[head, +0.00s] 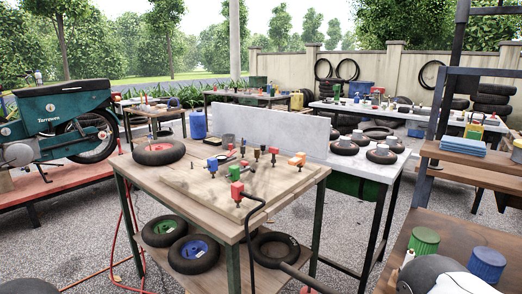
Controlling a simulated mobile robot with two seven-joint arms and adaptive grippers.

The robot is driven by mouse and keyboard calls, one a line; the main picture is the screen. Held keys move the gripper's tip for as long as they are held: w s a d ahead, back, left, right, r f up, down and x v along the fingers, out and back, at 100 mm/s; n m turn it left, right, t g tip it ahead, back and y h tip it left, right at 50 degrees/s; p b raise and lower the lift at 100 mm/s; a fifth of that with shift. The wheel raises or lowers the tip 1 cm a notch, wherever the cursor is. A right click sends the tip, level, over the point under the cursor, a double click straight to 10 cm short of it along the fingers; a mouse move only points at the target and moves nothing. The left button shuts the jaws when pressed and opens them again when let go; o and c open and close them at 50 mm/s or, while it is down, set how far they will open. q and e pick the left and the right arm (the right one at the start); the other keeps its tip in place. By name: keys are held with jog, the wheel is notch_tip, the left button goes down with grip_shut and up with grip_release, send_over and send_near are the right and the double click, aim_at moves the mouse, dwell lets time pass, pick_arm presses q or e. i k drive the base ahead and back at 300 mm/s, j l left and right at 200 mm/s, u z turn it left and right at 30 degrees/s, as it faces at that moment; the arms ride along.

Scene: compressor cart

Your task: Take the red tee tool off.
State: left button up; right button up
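A wooden board (270,187) lies on the wooden workbench (150,186) in the middle of the head view. Several small coloured fittings stand on it. A red piece (237,190) is at the board's front, where a black hose (257,204) meets it. A green piece (235,173) and an orange piece (297,160) stand on the same board. The pieces are too small to tell which red one is the tee tool. I see neither gripper's fingers.
A tire (158,152) lies on the bench's left end. Wheels (194,253) lie on its lower shelf. A pale upright panel (270,129) stands behind the board. A white-topped table (368,166) with small tires adjoins on the right. A green can (424,242) and a blue can (487,264) stand at front right.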

aim_at(273, 150)
jog(key=i+j+z, duration=0.1)
jog(key=j, duration=0.3)
jog(key=i+j+z, duration=0.1)
jog(key=i+j, duration=0.15)
jog(key=i+j+z, duration=0.15)
jog(key=j, duration=0.35)
jog(key=i+j+z, duration=0.1)
jog(key=j, duration=0.3)
jog(key=i+j+z, duration=0.1)
jog(key=j, duration=0.35)
jog(key=i+j+z, duration=0.1)
jog(key=j, duration=0.35)
